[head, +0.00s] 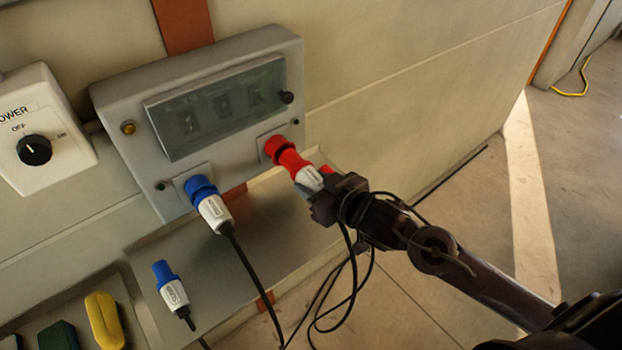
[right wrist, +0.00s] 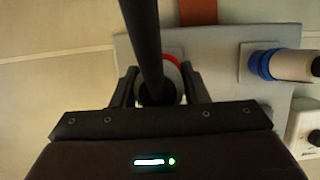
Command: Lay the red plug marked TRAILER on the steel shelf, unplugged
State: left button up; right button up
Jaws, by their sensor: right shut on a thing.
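The red plug (head: 292,163) with a white label band sits at the red socket (head: 275,147) on the right of the grey box, lined up with it and looking seated. The label's words are too small to read. My right gripper (head: 328,194) is shut on the rear of this plug. In the right wrist view my two fingers (right wrist: 160,92) flank the plug's pale body (right wrist: 172,74), with its black cable crossing in front. The steel shelf (head: 265,240) lies below the box, with bare room on its right part. My left gripper is not in view.
A blue plug (head: 213,212) is in the box's left socket, its cable hanging across the shelf. Another blue plug (head: 171,287) lies on the shelf. A tray (head: 30,318) holds yellow and dark blocks. A white POWER switch box (head: 42,130) is at left.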

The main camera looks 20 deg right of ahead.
jog(key=shift+s+d, duration=0.2)
jog(key=shift+s, duration=0.4)
jog(key=shift+s+d, duration=0.2)
jog(key=shift+s, duration=0.4)
